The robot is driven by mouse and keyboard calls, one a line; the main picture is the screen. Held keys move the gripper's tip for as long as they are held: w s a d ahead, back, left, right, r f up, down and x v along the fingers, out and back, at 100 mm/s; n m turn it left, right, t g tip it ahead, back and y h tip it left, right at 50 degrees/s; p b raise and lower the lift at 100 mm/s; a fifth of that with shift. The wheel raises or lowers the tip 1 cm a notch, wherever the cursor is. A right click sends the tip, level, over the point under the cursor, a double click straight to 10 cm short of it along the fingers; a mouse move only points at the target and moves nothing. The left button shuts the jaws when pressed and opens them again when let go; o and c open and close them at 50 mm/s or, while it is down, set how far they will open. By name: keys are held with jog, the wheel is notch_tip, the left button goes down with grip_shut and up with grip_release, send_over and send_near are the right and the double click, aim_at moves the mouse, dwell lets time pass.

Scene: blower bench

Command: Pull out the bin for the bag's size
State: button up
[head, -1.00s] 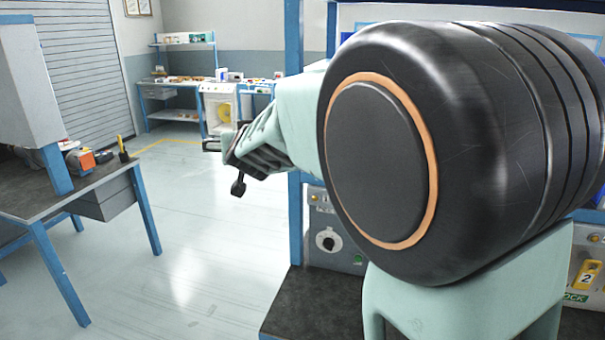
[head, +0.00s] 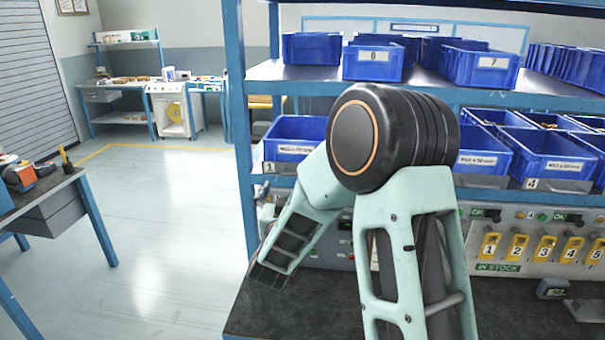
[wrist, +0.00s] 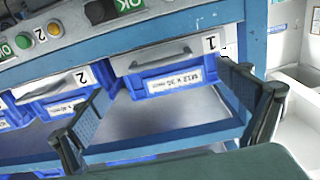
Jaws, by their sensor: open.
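In the wrist view my gripper (wrist: 165,92) is open, with its two dark fingers spread to the left and right. Between and beyond them is a blue bin (wrist: 175,82) with a white label that seems to read M12 x 30. Above it is a grey front with a handle (wrist: 162,60) and the number 1. The fingers appear apart from it. To its left is another blue bin (wrist: 62,107) under a handle marked 2. In the head view my arm hides the gripper. I cannot make out any bag.
In the head view, blue bins (head: 373,62) fill the upper shelf and more labelled bins (head: 556,158) stand below. A panel with numbered yellow tags (head: 517,247) runs above the dark bench top (head: 300,312). Open floor (head: 165,230) lies left, before a side table (head: 62,190).

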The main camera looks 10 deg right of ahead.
jog(key=p+x, duration=0.1)
jog(key=x, duration=0.7)
jog(key=shift+p, duration=0.3)
jog(key=shift+s, duration=0.1)
